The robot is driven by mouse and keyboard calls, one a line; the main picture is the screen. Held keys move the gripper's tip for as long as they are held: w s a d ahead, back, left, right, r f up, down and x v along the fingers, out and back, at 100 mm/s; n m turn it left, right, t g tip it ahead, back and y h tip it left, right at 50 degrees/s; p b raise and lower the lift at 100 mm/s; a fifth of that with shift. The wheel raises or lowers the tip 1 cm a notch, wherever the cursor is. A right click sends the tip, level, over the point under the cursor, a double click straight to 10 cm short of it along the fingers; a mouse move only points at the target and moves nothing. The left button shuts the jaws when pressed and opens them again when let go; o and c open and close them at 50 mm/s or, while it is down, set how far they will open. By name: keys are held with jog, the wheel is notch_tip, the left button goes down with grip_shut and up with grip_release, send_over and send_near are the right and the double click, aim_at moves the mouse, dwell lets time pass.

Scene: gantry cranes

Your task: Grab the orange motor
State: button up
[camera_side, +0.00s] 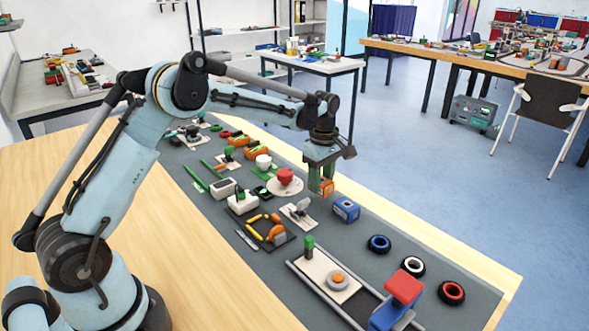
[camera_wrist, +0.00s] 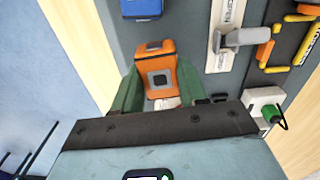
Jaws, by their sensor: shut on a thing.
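The orange motor (camera_wrist: 160,72) sits between the two green fingers of my gripper (camera_wrist: 157,92) in the wrist view. It has a grey square patch on its face. In the side view the orange motor (camera_side: 327,187) shows partly behind the fingers of my gripper (camera_side: 321,184), which points down over the far edge of the dark mat. The fingers are shut on its sides. I cannot tell whether the motor touches the mat or is slightly above it.
A blue box-shaped part (camera_side: 346,210) stands close by on the mat (camera_side: 375,275); it also shows in the wrist view (camera_wrist: 141,8). A red mushroom button (camera_side: 285,177) is left of the gripper. Blue (camera_side: 379,243), white and red rings lie toward the right.

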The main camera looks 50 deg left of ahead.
jog(key=shift+r, duration=2.2)
jog(key=shift+s, duration=0.1)
